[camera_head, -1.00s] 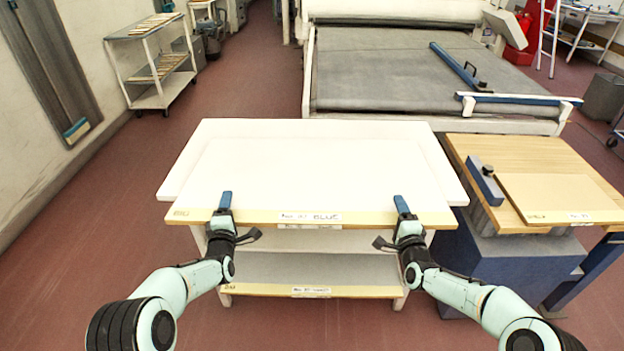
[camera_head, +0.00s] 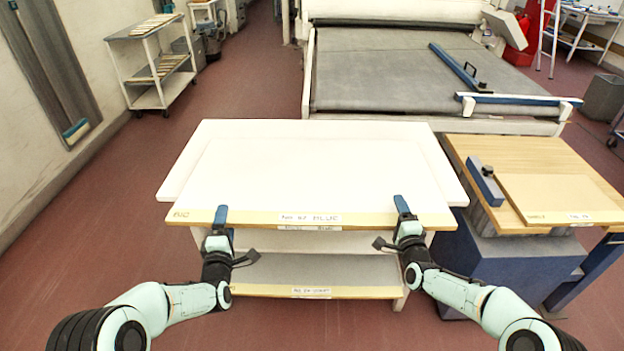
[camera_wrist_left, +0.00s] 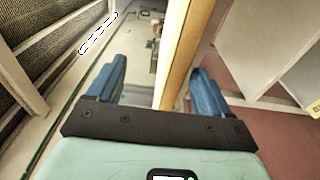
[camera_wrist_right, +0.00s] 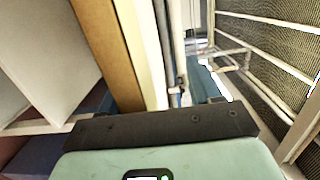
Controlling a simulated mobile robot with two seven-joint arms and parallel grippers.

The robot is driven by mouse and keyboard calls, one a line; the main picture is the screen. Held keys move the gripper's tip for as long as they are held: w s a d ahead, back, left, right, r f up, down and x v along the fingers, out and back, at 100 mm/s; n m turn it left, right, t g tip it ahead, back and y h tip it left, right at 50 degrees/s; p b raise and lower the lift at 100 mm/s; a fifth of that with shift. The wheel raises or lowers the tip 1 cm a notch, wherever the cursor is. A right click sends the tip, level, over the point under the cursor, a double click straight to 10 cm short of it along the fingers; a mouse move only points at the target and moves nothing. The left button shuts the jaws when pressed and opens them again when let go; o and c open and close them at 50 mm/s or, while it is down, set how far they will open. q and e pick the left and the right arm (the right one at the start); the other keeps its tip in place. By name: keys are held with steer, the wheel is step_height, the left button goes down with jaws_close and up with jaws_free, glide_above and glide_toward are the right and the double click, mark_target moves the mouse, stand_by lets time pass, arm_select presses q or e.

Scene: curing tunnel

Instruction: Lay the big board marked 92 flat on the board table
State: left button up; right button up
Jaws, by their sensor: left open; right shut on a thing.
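A big white board (camera_head: 310,180) lies flat on the white stand (camera_head: 451,187). Its tan front edge (camera_head: 255,218) faces me and bears a BIG mark at the left and a paper tag; I cannot read the number surely. My left gripper (camera_head: 221,216) is open at the left part of that edge; in the left wrist view the board edge (camera_wrist_left: 176,60) passes between its spread fingers (camera_wrist_left: 160,88). My right gripper (camera_head: 402,205) is shut on the right part of the front edge; in the right wrist view the board (camera_wrist_right: 128,50) hides one finger.
A lower shelf (camera_head: 270,268) with another tan-edged board sits under the stand. At the right, a wooden table (camera_head: 500,150) carries a smaller board (camera_head: 560,195) and a blue clamp bar (camera_head: 485,185). A grey conveyor bed (camera_head: 390,75) stands behind.

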arm_select(q)
steer(key=shift+s+d, duration=0.1)
steer(key=shift+s, duration=0.6)
arm_select(e)
steer(key=shift+r, duration=0.45)
steer(key=o, duration=0.6)
steer(key=shift+c, duration=0.2)
arm_select(q)
steer(key=shift+r, duration=0.1)
arm_select(e)
steer(key=shift+f, duration=0.1)
steer(key=shift+s, duration=0.3)
steer(key=s, duration=0.7)
steer(key=shift+s+d, duration=0.15)
steer(key=shift+d, duration=0.3)
steer(key=shift+f, duration=0.1)
